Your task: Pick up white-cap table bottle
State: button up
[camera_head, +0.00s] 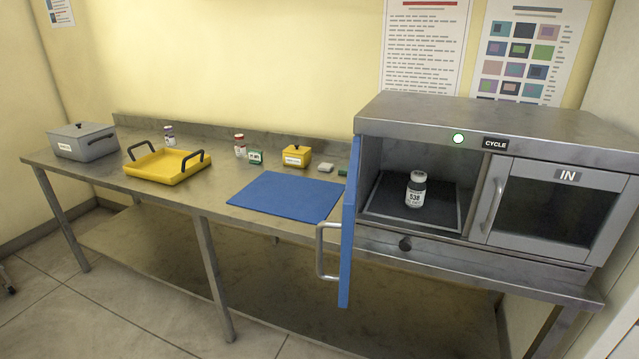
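The other bottle (240,147) has a red-orange cap and a white label. A third bottle (415,193), with a pale grey-white cap and a label reading about "538", stands upright on the dark shelf inside the open left compartment of the incubator (480,125). No clearly white cap shows on the table. My gripper is not in view.
The blue incubator door (349,225) stands open toward the front. The blue mat is empty.

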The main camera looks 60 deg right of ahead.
aim_at(415, 193)
jog(key=i+z, duration=0.45)
jog(key=z, duration=0.25)
jog(key=i+j+z, duration=0.15)
jog(key=z, duration=0.2)
jog(key=i, duration=0.05)
